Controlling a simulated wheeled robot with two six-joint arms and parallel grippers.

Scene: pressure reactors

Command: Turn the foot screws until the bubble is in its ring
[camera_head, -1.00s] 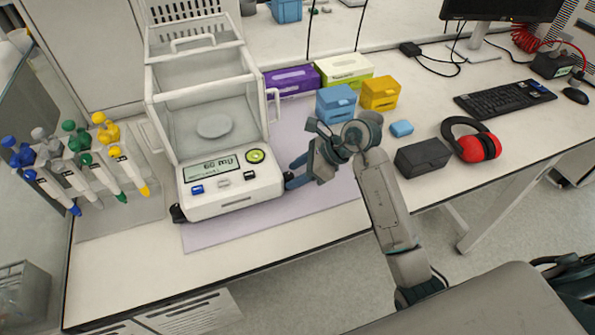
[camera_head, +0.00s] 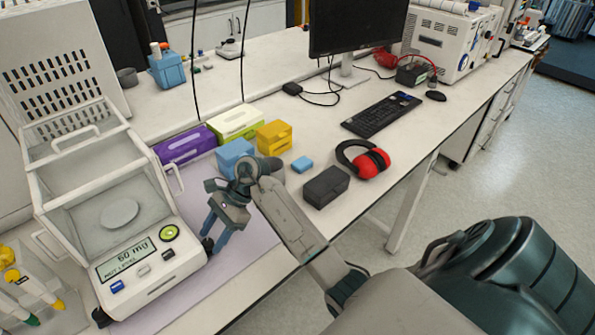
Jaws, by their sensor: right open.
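The balance (camera_head: 150,285) stands on a purple mat at the left, with a glass draft shield and a lit display (camera_head: 126,260). A round green bubble level (camera_head: 169,233) sits on its front panel; the bubble's place in the ring is too small to tell. One black foot screw (camera_head: 101,317) shows at the front left corner and another foot screw (camera_head: 207,246) at the front right corner. My right gripper (camera_head: 213,236) is open, its fingers pointing down at the right foot screw. I cannot tell whether they touch it. My left gripper is out of view.
Purple (camera_head: 186,146), green and white (camera_head: 240,123), blue (camera_head: 235,155) and yellow (camera_head: 273,137) boxes stand behind my right gripper. A dark box (camera_head: 326,187) and red earmuffs (camera_head: 366,160) lie to the right. Pipettes (camera_head: 35,288) stand at the lower left.

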